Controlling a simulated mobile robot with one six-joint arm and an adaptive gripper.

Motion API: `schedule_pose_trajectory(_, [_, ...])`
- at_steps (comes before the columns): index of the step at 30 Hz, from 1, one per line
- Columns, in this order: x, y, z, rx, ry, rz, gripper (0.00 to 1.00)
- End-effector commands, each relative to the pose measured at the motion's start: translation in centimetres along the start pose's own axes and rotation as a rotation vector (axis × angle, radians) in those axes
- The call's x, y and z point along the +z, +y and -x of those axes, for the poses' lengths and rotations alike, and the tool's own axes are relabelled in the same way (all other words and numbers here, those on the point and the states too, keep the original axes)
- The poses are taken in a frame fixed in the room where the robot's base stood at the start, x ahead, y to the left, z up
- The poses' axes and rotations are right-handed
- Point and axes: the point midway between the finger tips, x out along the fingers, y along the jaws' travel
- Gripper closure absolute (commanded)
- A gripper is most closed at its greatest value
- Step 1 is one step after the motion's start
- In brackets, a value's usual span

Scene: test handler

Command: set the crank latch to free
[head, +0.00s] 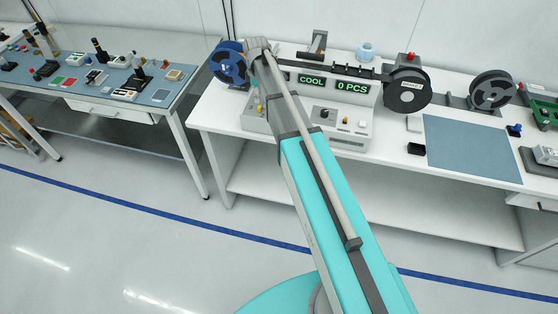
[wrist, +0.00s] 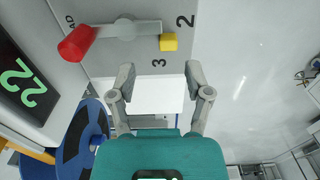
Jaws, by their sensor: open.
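In the wrist view, a crank with a red knob (wrist: 77,44) and a pale lever arm (wrist: 112,30) sits on a grey panel (wrist: 120,58). The knob is at the lever's left end. A small yellow block (wrist: 168,42) is at the right, near the printed marks "2" and "3". Part of a word ending in "AD" shows at the left; I see no "free" mark. My gripper (wrist: 158,74) is open, its fingertips below the yellow block in the picture and apart from the red knob. In the head view my arm hides the crank and gripper.
A lit green display (wrist: 22,82) and a blue reel (wrist: 80,140) lie left in the wrist view. The head view shows the handler (head: 345,122), a black reel (head: 408,91) and a blue mat (head: 470,150) on the white bench. Clear floor lies in front.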

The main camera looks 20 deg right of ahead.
Motion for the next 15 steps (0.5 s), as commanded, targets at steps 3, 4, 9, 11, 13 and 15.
schedule_pose_trajectory(3, [0.0,0.0,1.4,0.0,0.0,0.0,0.36])
schedule_pose_trajectory(4, [0.0,0.0,1.7,0.0,0.0,0.0,0.36])
schedule_pose_trajectory(9, [0.0,0.0,3.1,0.0,0.0,0.0,0.36])
schedule_pose_trajectory(11, [0.0,0.0,3.5,0.0,0.0,0.0,0.36])
schedule_pose_trajectory(13, [0.0,0.0,4.1,0.0,0.0,0.0,0.36])
schedule_pose_trajectory(15, [0.0,0.0,4.7,0.0,0.0,0.0,0.36])
